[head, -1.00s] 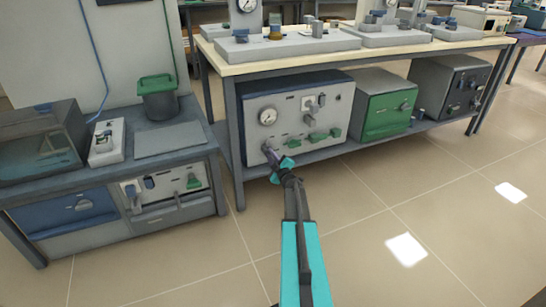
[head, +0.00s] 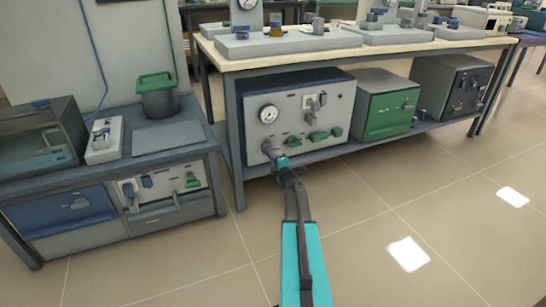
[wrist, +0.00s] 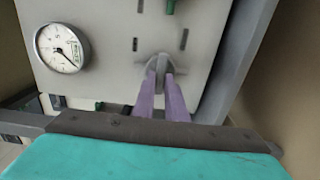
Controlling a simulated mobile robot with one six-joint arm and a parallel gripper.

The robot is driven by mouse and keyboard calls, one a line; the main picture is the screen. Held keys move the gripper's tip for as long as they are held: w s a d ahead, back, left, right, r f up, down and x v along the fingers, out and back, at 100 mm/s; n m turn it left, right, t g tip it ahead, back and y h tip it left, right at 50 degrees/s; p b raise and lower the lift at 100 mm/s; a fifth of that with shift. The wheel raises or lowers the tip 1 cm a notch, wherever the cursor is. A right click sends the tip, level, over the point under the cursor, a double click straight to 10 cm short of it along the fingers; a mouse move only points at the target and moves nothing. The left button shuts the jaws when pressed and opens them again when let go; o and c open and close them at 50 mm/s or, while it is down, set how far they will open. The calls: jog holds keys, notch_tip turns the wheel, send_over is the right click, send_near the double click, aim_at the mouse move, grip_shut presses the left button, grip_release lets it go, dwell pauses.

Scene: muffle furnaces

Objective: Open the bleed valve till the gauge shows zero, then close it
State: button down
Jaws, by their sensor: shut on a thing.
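My gripper (head: 268,150) reaches the lower left of the front of a grey-white and blue cabinet (head: 340,103) under the bench. In the wrist view, its two purple fingers (wrist: 162,92) are shut on a small grey valve handle (wrist: 158,66). In the head view, the fingers mostly hide that handle. The round gauge (head: 268,114) is above the gripper on the same panel. It also shows at the upper left of the wrist view (wrist: 62,47), with its dark needle towards the lower right of the picture; I cannot read the value surely.
Green handles (head: 318,136) and a switch sit to the right on the panel. A bench leg (head: 235,140) stands close to the left of the cabinet. A green-fronted box (head: 388,112) is to the right. The floor in front is clear.

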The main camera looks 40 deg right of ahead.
jog(key=shift+s+d, duration=0.2)
jog(key=shift+d, duration=0.1)
jog(key=c, duration=1.8)
grip_release()
jog(key=shift+w+a, duration=0.1)
jog(key=shift+a, duration=0.05)
jog(key=shift+a, duration=0.1)
jog(key=p+v, duration=0.4)
jog(key=v, duration=0.9)
jog(key=shift+s, duration=0.4)
jog(key=shift+a, duration=0.1)
